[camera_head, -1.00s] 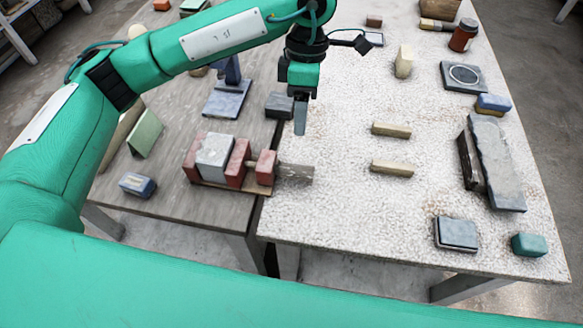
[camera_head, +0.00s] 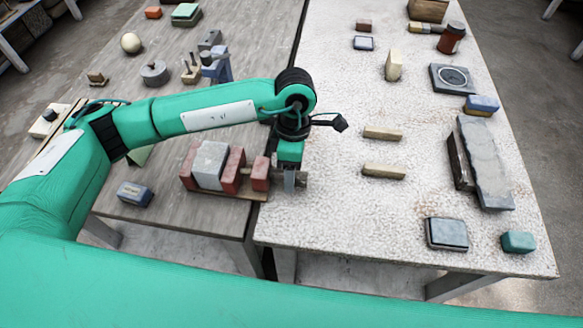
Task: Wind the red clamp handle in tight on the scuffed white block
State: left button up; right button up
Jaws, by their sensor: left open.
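The scuffed white block (camera_head: 210,165) stands between two red jaws of a clamp on the wooden table, left of centre. My left gripper (camera_head: 289,181) is open and points down at this bar, just right of the red piece. Its fingers hide part of the bar, and I cannot tell whether they touch it. My right gripper is not in view.
A blue block (camera_head: 135,194) lies left in front of the clamp. Two tan sticks (camera_head: 383,134) lie on the speckled table (camera_head: 330,215) to the right. A grey slab (camera_head: 485,165) stands farther right. The speckled table is clear just right of my gripper.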

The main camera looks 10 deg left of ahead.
pick_arm(q)
jog(key=shift+f, duration=0.2)
jog(key=shift+c, duration=0.3)
jog(key=c, duration=0.9)
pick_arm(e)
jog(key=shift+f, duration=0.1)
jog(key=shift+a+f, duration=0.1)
pick_arm(q)
jog(key=shift+f+g+b, duration=0.1)
jog(key=shift+g+b, duration=0.3)
jog(key=shift+w+f+g+b, duration=0.1)
jog(key=shift+w+g+b, duration=0.1)
jog(key=shift+g+b, duration=0.7)
jog(key=g+b, duration=0.3)
jog(key=g, duration=0.1)
jog(key=shift+w+f, duration=0.1)
jog(key=shift+w, duration=0.15)
jog(key=shift+g, duration=0.3)
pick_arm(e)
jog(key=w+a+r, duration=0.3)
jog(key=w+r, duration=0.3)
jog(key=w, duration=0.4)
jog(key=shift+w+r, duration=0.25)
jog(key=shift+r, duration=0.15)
